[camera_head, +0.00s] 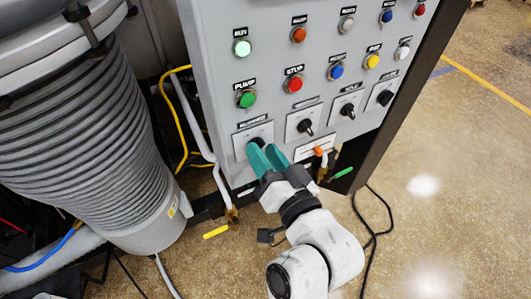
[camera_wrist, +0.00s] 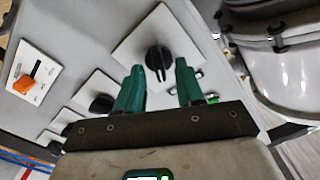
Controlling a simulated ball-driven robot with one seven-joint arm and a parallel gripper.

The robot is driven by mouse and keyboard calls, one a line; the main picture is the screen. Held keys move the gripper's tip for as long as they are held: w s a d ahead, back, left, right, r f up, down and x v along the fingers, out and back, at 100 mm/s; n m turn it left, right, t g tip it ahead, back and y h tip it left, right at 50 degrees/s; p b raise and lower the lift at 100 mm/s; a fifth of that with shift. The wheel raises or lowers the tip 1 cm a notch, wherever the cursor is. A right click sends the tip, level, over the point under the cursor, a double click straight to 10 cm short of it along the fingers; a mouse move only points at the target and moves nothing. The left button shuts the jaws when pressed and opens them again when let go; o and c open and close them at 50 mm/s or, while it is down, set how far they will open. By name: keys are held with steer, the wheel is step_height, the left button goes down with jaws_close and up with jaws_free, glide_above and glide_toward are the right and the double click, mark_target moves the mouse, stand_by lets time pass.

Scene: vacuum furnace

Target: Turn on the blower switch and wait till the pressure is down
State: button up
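A row of black rotary switches on white plates runs along the lower part of the grey control panel (camera_head: 300,75). The leftmost rotary switch (camera_head: 255,142) is partly hidden behind my fingers; its label is too small to read surely. In the wrist view its black knob (camera_wrist: 158,58) stands in the middle of its white plate, ahead of my fingers. My gripper (camera_head: 262,149), with green fingers, is open at this switch. In the wrist view the gripper (camera_wrist: 160,75) has a clear gap, with the knob lined up between the fingertips. I cannot tell whether they touch it. No pressure readout is legible.
An orange switch (camera_head: 318,151) is close to my gripper. Valves with yellow (camera_head: 215,232) and green handles are below. A ribbed cylinder (camera_head: 85,140) stands left; right floor is open.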

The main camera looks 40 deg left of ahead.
steer(key=b+v, duration=0.2)
steer(key=v, duration=0.8)
steer(key=shift+d, duration=0.25)
steer(key=shift+s+f, duration=0.1)
steer(key=d+f+m+h, duration=0.4)
steer(key=d+f+h, duration=0.6)
steer(key=d+f, duration=0.95)
steer(key=s+d+f+m+g+h, duration=0.2)
steer(key=s+d+f+g+h, duration=0.1)
steer(key=s+d, duration=0.4)
steer(key=s+d+f+m+g+h, duration=0.1)
steer(key=s+d, duration=0.6)
steer(key=d, duration=0.7)
step_height(320, 180, down, 3)
steer(key=g+h, duration=0.1)
steer(key=h, duration=0.1)
steer(key=shift+m+g+h, duration=0.4)
steer(key=shift+w, duration=0.1)
